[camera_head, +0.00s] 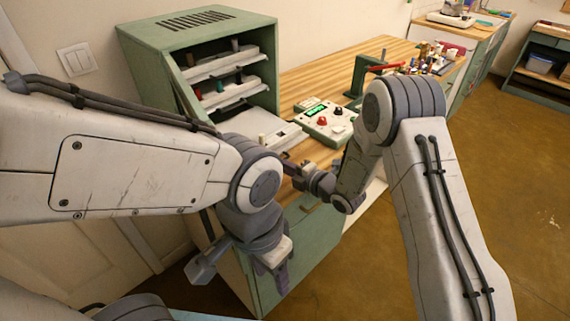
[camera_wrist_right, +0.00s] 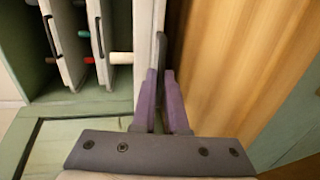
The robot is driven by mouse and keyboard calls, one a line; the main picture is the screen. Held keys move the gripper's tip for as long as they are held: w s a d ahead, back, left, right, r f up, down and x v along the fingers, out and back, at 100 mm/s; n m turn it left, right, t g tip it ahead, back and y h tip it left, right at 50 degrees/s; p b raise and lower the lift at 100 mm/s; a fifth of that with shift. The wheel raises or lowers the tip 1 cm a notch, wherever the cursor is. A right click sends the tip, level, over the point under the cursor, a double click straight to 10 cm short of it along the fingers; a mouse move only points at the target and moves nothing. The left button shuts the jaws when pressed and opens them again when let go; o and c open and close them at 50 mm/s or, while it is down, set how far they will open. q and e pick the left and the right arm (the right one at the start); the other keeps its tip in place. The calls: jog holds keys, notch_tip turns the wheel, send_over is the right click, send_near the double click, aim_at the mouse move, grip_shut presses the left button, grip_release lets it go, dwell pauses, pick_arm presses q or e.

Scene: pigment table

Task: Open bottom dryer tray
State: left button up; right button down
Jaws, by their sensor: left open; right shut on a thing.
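The green dryer (camera_head: 188,32) stands at the left of the wooden worktop, its front open on a stack of pale trays. The bottom dryer tray (camera_head: 268,126) sticks out farther than the two trays above it. My right gripper (camera_head: 290,168) is at its front edge. In the right wrist view my right gripper's purple fingers (camera_wrist_right: 163,85) are shut on a thin dark piece at the edge of the pale bottom tray (camera_wrist_right: 143,40). My left gripper (camera_head: 240,270) hangs open and empty, low in front of the green cabinet, away from the trays.
A middle tray (camera_head: 232,92) and a top tray (camera_head: 222,66) hold small coloured pieces. A control box (camera_head: 325,122) with knobs stands on the worktop (camera_head: 305,82), right of the bottom tray. A green stand (camera_head: 360,74) and several small bottles are farther back.

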jog(key=c, duration=1)
grip_release()
jog(key=shift+o, duration=0.2)
jog(key=b+v, duration=0.2)
jog(key=v, duration=0.8)
jog(key=shift+s, duration=0.15)
jog(key=shift+r, duration=0.1)
